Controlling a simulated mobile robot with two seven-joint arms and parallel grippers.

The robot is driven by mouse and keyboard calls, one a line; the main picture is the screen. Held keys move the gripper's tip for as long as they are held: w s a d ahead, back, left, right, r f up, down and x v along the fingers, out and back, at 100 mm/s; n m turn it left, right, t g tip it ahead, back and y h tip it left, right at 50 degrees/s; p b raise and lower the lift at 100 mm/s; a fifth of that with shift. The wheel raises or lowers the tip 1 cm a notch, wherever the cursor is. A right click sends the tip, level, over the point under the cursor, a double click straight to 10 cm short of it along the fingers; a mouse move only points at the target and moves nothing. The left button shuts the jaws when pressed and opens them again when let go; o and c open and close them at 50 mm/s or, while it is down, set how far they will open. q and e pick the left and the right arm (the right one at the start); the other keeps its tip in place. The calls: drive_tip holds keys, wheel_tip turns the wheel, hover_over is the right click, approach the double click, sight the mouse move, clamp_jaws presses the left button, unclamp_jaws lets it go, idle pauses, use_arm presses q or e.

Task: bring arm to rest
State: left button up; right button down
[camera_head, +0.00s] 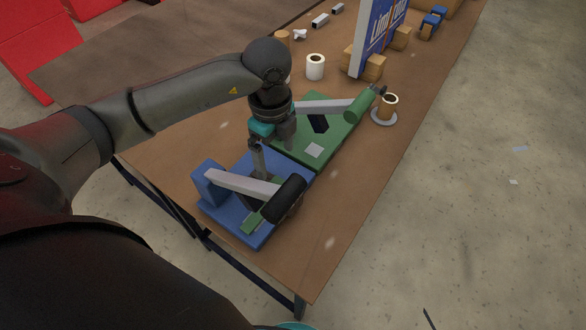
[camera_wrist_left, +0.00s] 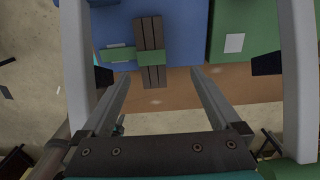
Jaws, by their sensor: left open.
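My left arm comes in from the left in the head view, and its gripper (camera_head: 259,166) points down over the workbench. It is above or beside a blue base (camera_head: 243,219) with a grey lever and a black cylinder (camera_head: 284,198). In the left wrist view my left gripper (camera_wrist_left: 160,88) has its two fingers spread wide with nothing held between them. Beyond the fingertips lie the blue base (camera_wrist_left: 180,30) and a dark ribbed piece with a green band (camera_wrist_left: 151,55). My right gripper is not in view.
A green base (camera_head: 337,140) with a grey lever and green cylinder (camera_head: 362,105) adjoins the blue one. The workbench (camera_head: 325,215) has bare surface at the near right.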

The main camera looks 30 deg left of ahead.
use_arm(q)
drive_tip(key=shift+w+r, duration=0.1)
drive_tip(key=shift+r, duration=2.05)
drive_tip(key=shift+r, duration=0.1)
